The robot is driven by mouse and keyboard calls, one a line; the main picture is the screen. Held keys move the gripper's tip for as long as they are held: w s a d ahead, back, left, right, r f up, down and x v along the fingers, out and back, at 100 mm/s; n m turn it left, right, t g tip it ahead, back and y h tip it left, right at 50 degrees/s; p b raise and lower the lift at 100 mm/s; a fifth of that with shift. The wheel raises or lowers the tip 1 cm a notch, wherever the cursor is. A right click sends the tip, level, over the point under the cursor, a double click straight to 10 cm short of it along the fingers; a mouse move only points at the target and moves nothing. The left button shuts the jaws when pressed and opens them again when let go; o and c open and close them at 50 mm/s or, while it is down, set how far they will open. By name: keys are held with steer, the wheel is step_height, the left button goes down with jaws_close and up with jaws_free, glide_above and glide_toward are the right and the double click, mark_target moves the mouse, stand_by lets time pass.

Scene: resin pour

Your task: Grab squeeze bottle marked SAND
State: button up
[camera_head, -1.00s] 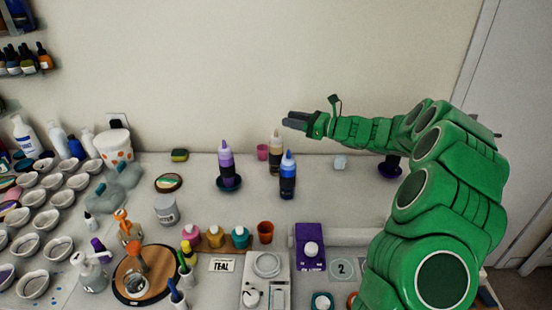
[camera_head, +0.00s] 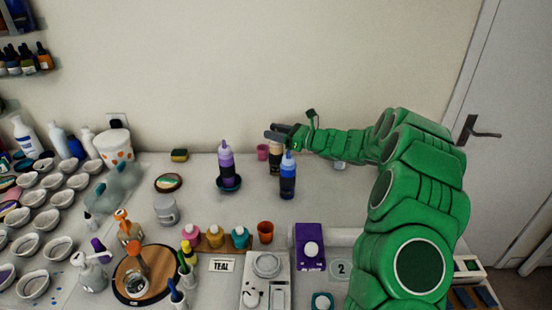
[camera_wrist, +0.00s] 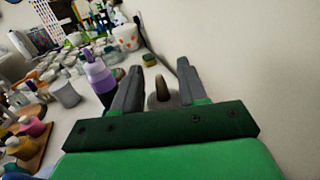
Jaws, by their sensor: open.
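A tan squeeze bottle (camera_head: 275,167) with a dark band stands near the back of the table; its label is too small to read, and its color fits sand. My gripper (camera_head: 271,134) is open at its top and hides its nozzle in the head view. In the wrist view the tan bottle (camera_wrist: 161,94) shows its tapered nozzle between the two open fingers of my gripper (camera_wrist: 162,68), apparently touching neither. Its lower body is hidden there by my gripper.
A purple bottle (camera_head: 226,170) stands on a dark dish to the left, close beside the left finger in the wrist view (camera_wrist: 100,80). A blue bottle (camera_head: 288,182) stands in front. The wall is close behind.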

steer(key=shift+x, duration=0.85)
steer(key=shift+d, duration=0.1)
jaws_close()
